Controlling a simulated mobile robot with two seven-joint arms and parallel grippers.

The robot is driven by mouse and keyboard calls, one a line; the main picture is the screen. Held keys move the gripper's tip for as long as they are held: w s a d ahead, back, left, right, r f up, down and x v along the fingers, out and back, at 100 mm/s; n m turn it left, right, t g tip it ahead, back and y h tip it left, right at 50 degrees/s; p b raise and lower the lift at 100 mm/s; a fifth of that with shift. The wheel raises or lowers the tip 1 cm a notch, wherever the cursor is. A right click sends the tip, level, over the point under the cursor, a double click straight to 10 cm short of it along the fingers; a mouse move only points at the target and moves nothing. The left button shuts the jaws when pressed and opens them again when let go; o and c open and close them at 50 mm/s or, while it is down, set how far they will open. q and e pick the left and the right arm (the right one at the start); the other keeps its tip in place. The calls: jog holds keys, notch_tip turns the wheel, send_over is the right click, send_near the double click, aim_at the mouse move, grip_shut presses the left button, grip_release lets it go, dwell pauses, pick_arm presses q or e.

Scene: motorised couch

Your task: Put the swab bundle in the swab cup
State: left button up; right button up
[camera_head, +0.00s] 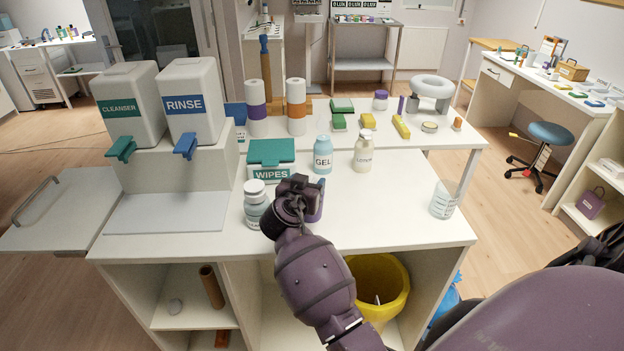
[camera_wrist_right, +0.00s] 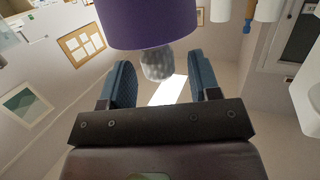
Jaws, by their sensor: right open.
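A purple cylinder, which looks like the swab cup (camera_wrist_right: 145,22), fills the top of the right wrist view. In the head view only a strip of it (camera_head: 317,207) shows on the counter behind my right gripper (camera_head: 297,184). A grey speckled rounded end, which looks like the swab bundle (camera_wrist_right: 157,66), sticks out of the cup and is narrower than it. My right gripper (camera_wrist_right: 163,82) is open, its blue padded fingers on either side of the grey end with gaps visible. My left gripper is not in view.
A jar (camera_head: 256,204) stands just left of my right gripper, with the wipes box (camera_head: 271,153), gel bottle (camera_head: 323,156) and cream bottle (camera_head: 362,154) behind. A labelled clear cup (camera_head: 443,200) is near the counter's right edge. The counter (camera_head: 385,215) between is free.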

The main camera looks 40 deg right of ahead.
jog(key=shift+v, duration=1.95)
jog(key=s+f, duration=0.1)
jog(key=s, duration=0.1)
jog(key=s+d+f+n+g+y, duration=0.1)
jog(key=s+f, duration=0.1)
jog(key=s, duration=0.1)
jog(key=s+d+f+y, duration=0.1)
jog(key=s+f, duration=0.1)
jog(key=shift+s+f+n+g, duration=0.1)
jog(key=shift+s+n+g, duration=0.2)
jog(key=shift+s, duration=0.05)
jog(key=s+a+f+n+g+y, duration=0.1)
jog(key=s+a+f+n+y, duration=0.15)
jog(key=s, duration=0.65)
jog(key=s+a+f+n+g+y, duration=0.1)
jog(key=s+a+n+g+y, duration=0.2)
jog(key=s, duration=0.5)
jog(key=s+a+f+n+y, duration=0.25)
jog(key=s+n+y, duration=0.2)
jog(key=s, duration=0.45)
jog(key=w+f+t, duration=0.7)
jog(key=f, duration=0.3)
jog(key=shift+w+t+y, duration=0.3)
jog(key=shift+t, duration=0.1)
